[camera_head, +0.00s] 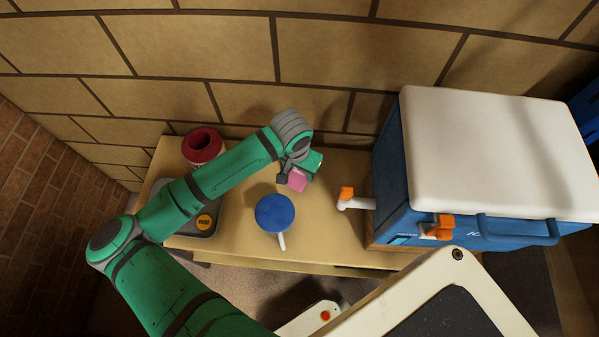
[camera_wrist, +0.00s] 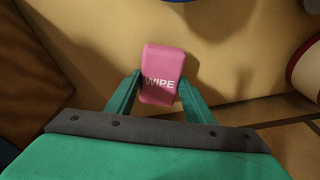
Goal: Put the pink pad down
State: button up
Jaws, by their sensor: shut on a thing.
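The pink pad (camera_wrist: 163,62) is between the two green fingers of my gripper (camera_wrist: 152,92) in the wrist view, with white lettering "WIPE" on its face. My gripper is shut on it, one finger at each side. In the head view the pink pad (camera_head: 297,180) hangs at the end of my green arm, over the tan table (camera_head: 335,215), behind a blue round-topped thing. I cannot tell whether the pad touches the table top.
A blue paddle-like disc (camera_head: 275,212) with a white handle lies in front of the pad. A blue cooler (camera_head: 395,195) with a white lid and orange-handled tap (camera_head: 346,195) stands right. A red-rimmed container (camera_head: 202,146) and grey tray (camera_head: 153,196) are left. A brick wall is behind.

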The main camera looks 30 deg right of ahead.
aim_at(297, 178)
jog(key=shift+f, duration=1.2)
jog(key=shift+f, duration=0.1)
jog(key=o, duration=0.9)
jog(key=r, duration=0.4)
jog(key=a+r, duration=0.1)
jog(key=r, duration=0.3)
jog(key=s+r, duration=0.1)
jog(key=r, duration=0.3)
jog(key=shift+a, duration=0.3)
